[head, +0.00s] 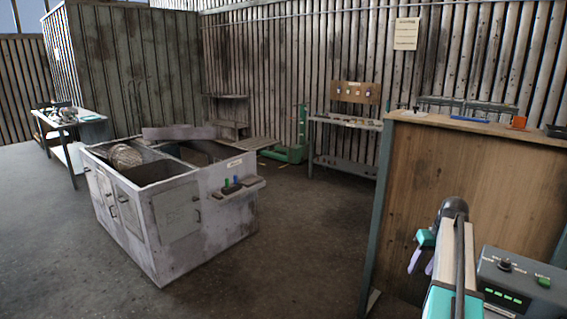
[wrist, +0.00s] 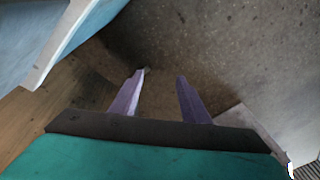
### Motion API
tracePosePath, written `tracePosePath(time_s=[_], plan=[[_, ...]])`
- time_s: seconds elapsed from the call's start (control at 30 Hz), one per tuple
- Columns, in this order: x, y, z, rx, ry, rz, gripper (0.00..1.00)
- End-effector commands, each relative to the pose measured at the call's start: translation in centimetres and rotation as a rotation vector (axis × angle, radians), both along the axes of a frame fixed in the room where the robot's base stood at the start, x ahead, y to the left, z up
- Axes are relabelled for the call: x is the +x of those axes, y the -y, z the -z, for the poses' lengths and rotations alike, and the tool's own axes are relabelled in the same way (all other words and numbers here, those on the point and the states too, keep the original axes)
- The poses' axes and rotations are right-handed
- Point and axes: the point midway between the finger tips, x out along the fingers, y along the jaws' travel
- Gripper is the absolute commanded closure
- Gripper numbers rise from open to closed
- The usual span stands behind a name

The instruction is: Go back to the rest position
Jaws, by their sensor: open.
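My gripper (head: 420,267) hangs at the lower right of the head view, in front of the wooden side of a tall bench. Its two lilac fingers point down. In the wrist view the fingers of my gripper (wrist: 162,76) stand apart with nothing between them, over dark floor. The grey blower housing (head: 178,215) stands on the floor at the left of the head view, well away from my gripper. Its top is open, and a round mesh drum (head: 126,155) shows inside.
The tall wooden bench (head: 445,190) stands close behind my gripper. A workbench (head: 345,123) with a pegboard stands at the back wall. A table (head: 68,118) with small items stands far left. Open concrete floor (head: 310,215) lies between the housing and the tall bench.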

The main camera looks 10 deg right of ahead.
Motion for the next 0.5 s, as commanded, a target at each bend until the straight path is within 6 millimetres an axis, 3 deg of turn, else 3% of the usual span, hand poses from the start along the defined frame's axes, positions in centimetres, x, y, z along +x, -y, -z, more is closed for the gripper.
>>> tracePosePath(time_s=[0.03,0.2,0.5], plan=[[0.6,-2.0,2.0,0.015,-0.018,-0.025,0.58],[1.9,-7.5,7.4,0.053,-0.073,-0.094,0.58],[2.0,-17.1,16.4,0.106,-0.175,-0.2,0.58]])
